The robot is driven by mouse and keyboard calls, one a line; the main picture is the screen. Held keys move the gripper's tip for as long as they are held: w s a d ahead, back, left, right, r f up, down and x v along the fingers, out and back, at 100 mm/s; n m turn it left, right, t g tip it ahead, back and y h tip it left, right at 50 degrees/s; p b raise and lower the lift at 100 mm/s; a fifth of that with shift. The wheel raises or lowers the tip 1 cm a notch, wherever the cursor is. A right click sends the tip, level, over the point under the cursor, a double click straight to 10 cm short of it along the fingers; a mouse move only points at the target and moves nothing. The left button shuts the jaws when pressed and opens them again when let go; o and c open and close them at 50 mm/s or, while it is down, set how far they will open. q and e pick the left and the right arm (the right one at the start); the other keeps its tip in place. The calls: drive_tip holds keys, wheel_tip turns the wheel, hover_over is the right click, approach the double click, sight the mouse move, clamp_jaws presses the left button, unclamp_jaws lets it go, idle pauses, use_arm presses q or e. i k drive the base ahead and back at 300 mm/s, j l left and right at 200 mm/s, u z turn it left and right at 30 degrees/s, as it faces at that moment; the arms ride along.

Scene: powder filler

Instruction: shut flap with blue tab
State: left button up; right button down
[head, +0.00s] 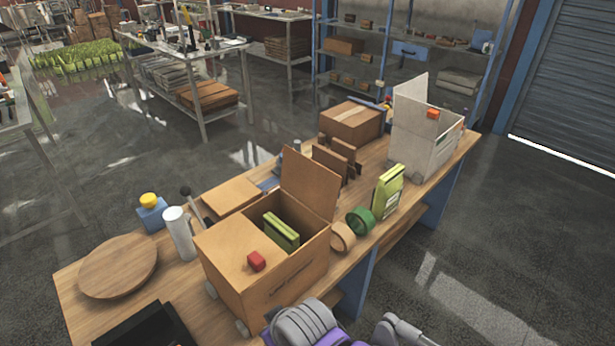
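A brown cardboard box (285,282) stands on the near part of the wooden workbench. One top flap (232,242) lies shut and carries a red tab (256,261). The opposite flap (309,184) stands open and upright, its inner face toward me; no blue tab shows on that face, and its outer face is hidden. A green packet (281,232) sits inside the box. Grey and purple parts of my arms show at the bottom edge, beside the box's near side. Neither gripper's fingers are in view.
On the bench (72,288) are a round board (118,266), a white cylinder (179,234), a blue yellow-capped bottle (151,212), green tape (360,221), a green pack (388,190) and a closed carton (352,121). A white box (420,148) has a raised flap and orange tab.

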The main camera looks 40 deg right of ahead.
sight(313, 184)
drive_tip(key=l+u, duration=0.15)
drive_tip(key=l, duration=0.55)
drive_tip(key=l+u, duration=0.15)
drive_tip(key=l, duration=0.55)
drive_tip(key=k+l+u, duration=0.1)
drive_tip(key=l, duration=0.55)
